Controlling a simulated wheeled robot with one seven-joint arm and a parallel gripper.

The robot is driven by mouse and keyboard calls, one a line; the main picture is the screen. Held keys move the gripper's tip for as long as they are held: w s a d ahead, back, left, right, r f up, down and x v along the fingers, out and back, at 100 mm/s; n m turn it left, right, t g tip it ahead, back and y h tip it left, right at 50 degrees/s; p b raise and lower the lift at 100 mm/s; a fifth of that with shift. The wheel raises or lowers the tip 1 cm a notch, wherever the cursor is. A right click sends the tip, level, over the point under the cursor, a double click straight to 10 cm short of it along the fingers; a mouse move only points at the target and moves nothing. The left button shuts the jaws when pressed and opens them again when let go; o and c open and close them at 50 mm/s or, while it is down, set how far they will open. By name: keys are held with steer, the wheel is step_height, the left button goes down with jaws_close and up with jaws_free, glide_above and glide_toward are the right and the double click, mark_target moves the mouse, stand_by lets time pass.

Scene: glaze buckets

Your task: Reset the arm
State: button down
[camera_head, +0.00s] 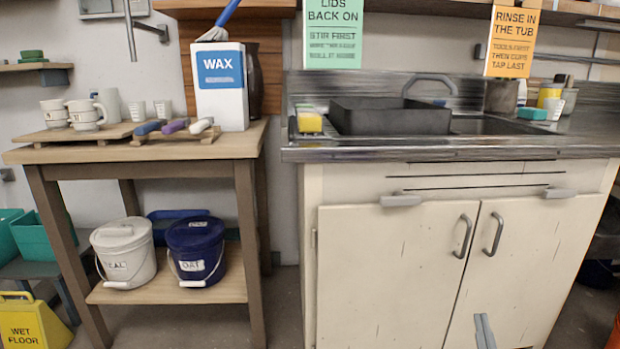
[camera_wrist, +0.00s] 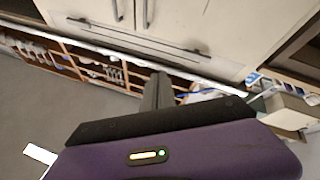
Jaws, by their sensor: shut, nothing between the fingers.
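My gripper (camera_head: 484,325) shows as a slim grey tip at the bottom edge of the head view, in front of the sink cabinet's doors. Its fingers are together and hold nothing. In the wrist view the dark fingers (camera_wrist: 158,90) stand close together beyond the purple wrist body, with cabinet doors above them in the picture. The rest of my arm is out of the head view.
The cream sink cabinet (camera_head: 385,270) has two handled doors. A wooden table (camera_head: 150,150) at left carries cups and a WAX box (camera_head: 219,90). Its lower shelf holds a white bucket (camera_head: 124,250) and a blue bucket (camera_head: 196,250). A yellow wet-floor sign (camera_head: 32,325) stands at lower left.

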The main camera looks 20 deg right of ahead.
steer(key=s+a+f+g+y, duration=0.2)
steer(key=s+a+y, duration=0.2)
steer(key=s+a, duration=0.5)
steer(key=s+a+f+n+g+y, duration=0.1)
steer(key=s+a+f+g+y, duration=0.15)
steer(key=s+a, duration=0.6)
steer(key=s+a+f+g+y, duration=0.1)
steer(key=s+a+y, duration=0.3)
steer(key=s+a, duration=0.55)
step_height(320, 180, up, 32)
steer(key=p, duration=3.2)
steer(key=shift+s+d+r+p, duration=0.2)
steer(key=shift+s+d+p, duration=0.1)
steer(key=shift+s+p, duration=0.05)
steer(key=shift+g+y, duration=0.25)
